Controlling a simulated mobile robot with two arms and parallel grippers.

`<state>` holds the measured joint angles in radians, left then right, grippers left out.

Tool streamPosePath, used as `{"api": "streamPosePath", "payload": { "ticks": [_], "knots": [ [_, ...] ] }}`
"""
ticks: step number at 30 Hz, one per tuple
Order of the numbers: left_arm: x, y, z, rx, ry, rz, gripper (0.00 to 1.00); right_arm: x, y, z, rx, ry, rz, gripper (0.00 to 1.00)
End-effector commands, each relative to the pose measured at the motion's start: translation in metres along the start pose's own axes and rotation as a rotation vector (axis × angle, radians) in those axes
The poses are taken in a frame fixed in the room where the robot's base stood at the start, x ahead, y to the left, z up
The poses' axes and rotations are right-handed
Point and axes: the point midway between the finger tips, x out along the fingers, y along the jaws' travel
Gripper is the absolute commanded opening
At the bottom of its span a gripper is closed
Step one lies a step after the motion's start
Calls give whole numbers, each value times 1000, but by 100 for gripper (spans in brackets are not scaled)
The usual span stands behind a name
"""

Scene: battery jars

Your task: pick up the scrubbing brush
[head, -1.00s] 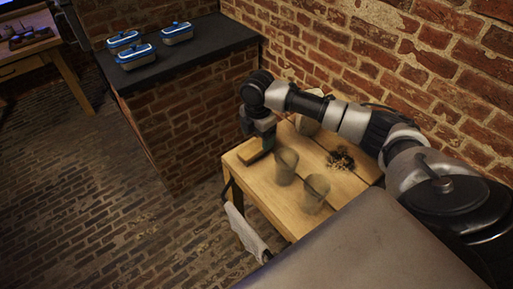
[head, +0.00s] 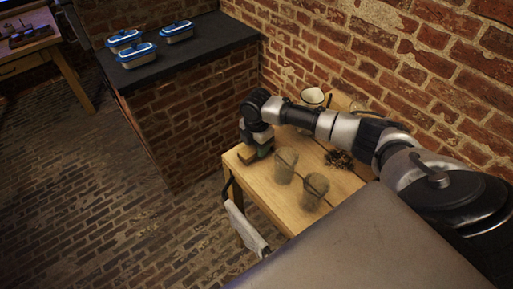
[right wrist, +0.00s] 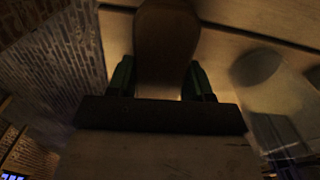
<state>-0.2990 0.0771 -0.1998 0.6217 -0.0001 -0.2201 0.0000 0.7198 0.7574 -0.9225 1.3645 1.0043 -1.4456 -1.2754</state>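The scrubbing brush (head: 246,154) lies near the far left corner of the small wooden table, partly hidden by my right gripper. My right gripper (head: 262,150) points down right at the brush. In the right wrist view, a dark brown, rounded piece (right wrist: 166,45), which looks like the brush, lies between the two green-edged fingers of the gripper (right wrist: 158,80). Little or no gap shows at its sides, but the view is too dark to tell whether the fingers press on it. My left gripper is not in view.
Two translucent jars (head: 286,166) (head: 314,190) stand close to the right of the gripper. A dark granular pile (head: 338,158) and a white container (head: 312,97) are further back. A cloth (head: 246,228) hangs at the table's side. Blue-lidded boxes (head: 136,54) stand on the dark counter.

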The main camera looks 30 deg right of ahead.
Motion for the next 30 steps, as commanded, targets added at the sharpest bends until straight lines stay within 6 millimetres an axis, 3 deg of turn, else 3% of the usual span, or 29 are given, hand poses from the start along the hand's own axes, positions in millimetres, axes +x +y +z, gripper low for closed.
{"api": "streamPosePath", "payload": {
  "ticks": [2,11,24,30],
  "knots": [
    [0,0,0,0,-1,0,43,0,0,0,0,0,0,26],
    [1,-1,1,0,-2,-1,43,-6,1,0,0,0,3,25],
    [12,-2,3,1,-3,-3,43,-84,1,0,0,1,4,25],
    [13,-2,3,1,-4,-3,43,-100,0,0,0,0,2,25]
  ]
}}
